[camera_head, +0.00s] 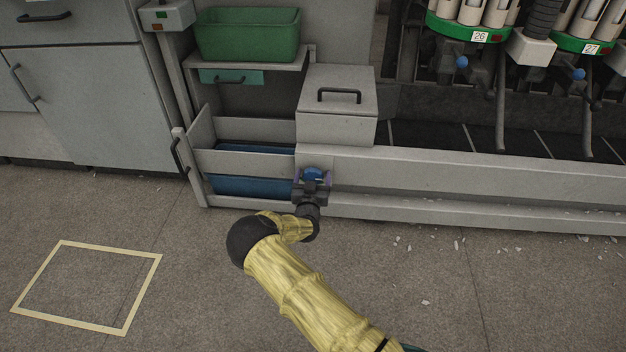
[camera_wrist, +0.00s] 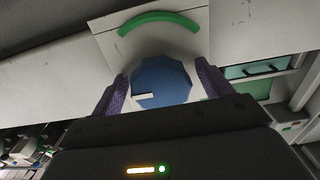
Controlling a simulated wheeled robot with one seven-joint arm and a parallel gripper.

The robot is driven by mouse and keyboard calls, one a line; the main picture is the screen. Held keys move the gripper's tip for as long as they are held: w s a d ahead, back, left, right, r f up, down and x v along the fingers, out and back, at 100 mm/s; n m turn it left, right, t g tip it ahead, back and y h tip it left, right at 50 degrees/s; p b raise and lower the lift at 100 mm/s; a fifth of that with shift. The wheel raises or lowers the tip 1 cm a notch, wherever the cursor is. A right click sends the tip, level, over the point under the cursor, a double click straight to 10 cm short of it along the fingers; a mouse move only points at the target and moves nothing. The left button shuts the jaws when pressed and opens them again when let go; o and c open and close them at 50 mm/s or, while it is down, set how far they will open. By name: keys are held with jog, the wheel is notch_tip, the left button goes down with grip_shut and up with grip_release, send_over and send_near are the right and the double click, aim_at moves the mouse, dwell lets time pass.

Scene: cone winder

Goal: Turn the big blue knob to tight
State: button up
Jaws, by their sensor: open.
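The big blue knob (camera_head: 314,174) is on the front of the machine's lower rail, below the grey lidded box. In the wrist view the knob (camera_wrist: 161,82) is a many-sided blue disc with a short white pointer mark at its lower left. A green arc (camera_wrist: 158,22) is painted on the pale plate beyond the knob. My gripper (camera_head: 312,181) is at the knob. In the wrist view its purple-padded fingers (camera_wrist: 158,88) stand open on the knob's left and right sides. I cannot tell whether the pads touch it. The knob's near edge is hidden by the gripper body.
A grey lidded box (camera_head: 337,120) stands above the knob. A green bin (camera_head: 248,35) sits on a shelf at the left, above a blue-lined drawer (camera_head: 250,185). Winding units with small blue knobs (camera_head: 462,62) are at the right. The floor in front is open, with scattered lint.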

jog(key=c, duration=1)
jog(key=shift+m+p, duration=0.3)
jog(key=shift+p, duration=0.05)
jog(key=m+p, duration=0.2)
jog(key=m, duration=0.1)
jog(key=shift+r, duration=0.15)
jog(key=m+p, duration=0.3)
jog(key=m, duration=0.2)
jog(key=shift+m, duration=0.4)
jog(key=m+p, duration=0.2)
jog(key=m, duration=0.3)
jog(key=shift+p, duration=0.35)
jog(key=m+p, duration=0.1)
jog(key=m, duration=0.4)
jog(key=shift+a, duration=0.15)
jog(key=shift+m, duration=0.3)
